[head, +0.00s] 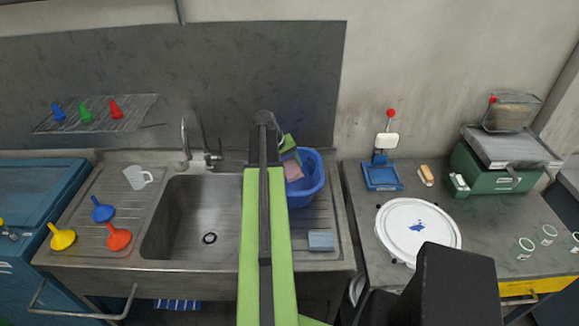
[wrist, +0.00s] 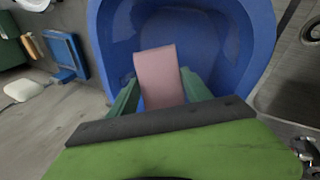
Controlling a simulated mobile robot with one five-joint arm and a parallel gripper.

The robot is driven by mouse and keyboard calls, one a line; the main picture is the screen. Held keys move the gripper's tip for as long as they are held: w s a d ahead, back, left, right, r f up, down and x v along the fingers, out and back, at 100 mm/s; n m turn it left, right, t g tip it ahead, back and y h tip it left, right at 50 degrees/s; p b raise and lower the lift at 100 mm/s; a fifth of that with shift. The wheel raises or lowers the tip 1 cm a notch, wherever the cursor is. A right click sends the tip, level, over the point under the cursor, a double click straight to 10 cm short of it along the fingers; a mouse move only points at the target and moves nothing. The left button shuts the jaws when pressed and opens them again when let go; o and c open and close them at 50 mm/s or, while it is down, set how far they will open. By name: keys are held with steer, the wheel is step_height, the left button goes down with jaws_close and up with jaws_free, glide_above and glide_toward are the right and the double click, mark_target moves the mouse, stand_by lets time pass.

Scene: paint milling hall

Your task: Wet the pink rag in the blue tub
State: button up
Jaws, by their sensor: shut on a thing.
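The pink rag (wrist: 159,75) is between my gripper's green fingers (wrist: 160,88) in the wrist view, and my gripper is shut on it. The rag hangs over or inside the blue tub (wrist: 255,30), whose walls surround it in that view. I cannot tell whether the rag touches the tub's bottom or any water. In the head view the tub (head: 315,178) stands on the right drainboard of the sink, partly hidden by my arm. The rag (head: 293,171) shows at the tub's left side, below my gripper (head: 290,153).
The sink basin (head: 193,222) is left of my arm, with a tap (head: 198,145) behind it. A grey-blue block (head: 321,240) lies on the drainboard before the tub. A white lid (head: 418,231) is on the right bench.

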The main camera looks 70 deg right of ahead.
mark_target(290, 167)
step_height(290, 167, up, 8)
steer(key=p, duration=0.7)
steer(key=shift+f+p, duration=0.2)
steer(key=shift+p, duration=0.1)
steer(key=shift+r, duration=0.1)
stand_by(1.8)
step_height(290, 167, up, 4)
steer(key=p, duration=0.4)
